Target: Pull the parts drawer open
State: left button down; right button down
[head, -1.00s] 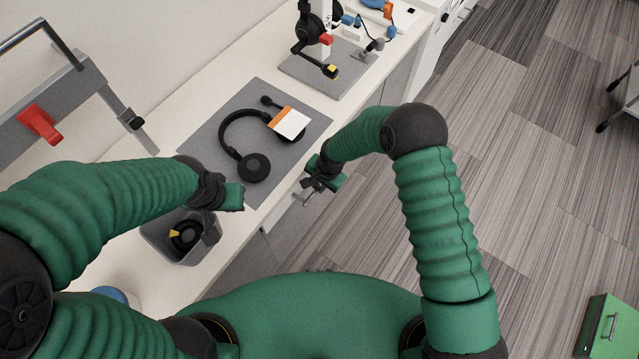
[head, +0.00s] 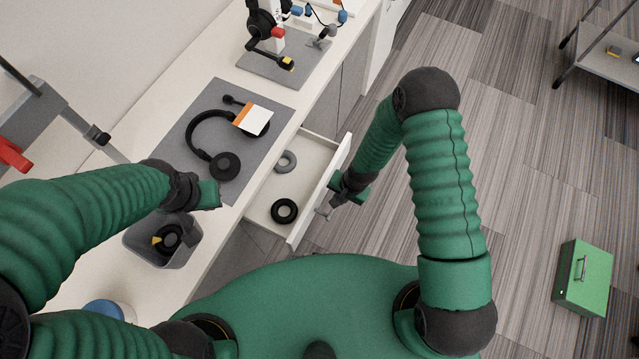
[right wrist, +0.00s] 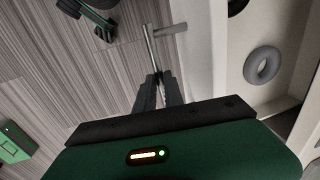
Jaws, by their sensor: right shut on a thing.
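The parts drawer (head: 262,206) stands pulled out from under the bench. A grey ring cushion (head: 286,161) and a black ring cushion (head: 284,211) lie in it. The grey ring also shows in the right wrist view (right wrist: 262,65). My right gripper (head: 326,208) is at the outer side of the drawer front, shut on the drawer's bar handle (right wrist: 150,48). My left gripper (head: 213,194) is over the bench near the grey bin; its finger opening is not clear.
A headset (head: 214,150) and a white-orange card (head: 252,119) lie on a grey mat (head: 190,135). A grey bin (head: 146,243) holds a black part. A green box (head: 582,277) stands on the open floor at right.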

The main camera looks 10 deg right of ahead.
jog(key=s+d+p, duration=0.1)
jog(key=s+d, duration=0.3)
jog(key=d, duration=0.3)
jog(key=shift+s+d, duration=0.2)
jog(key=shift+s, duration=0.15)
jog(key=shift+a, duration=0.1)
jog(key=c, duration=1.7)
grip_release()
jog(key=shift+o, duration=1.2)
jog(key=shift+s, duration=0.1)
notch_tip(320, 180, up, 16)
jog(key=s+d+p, duration=0.1)
jog(key=s+d, duration=0.1)
jog(key=shift+d+r+p, duration=0.2)
jog(key=shift+d+p, duration=0.2)
jog(key=shift+r, duration=0.1)
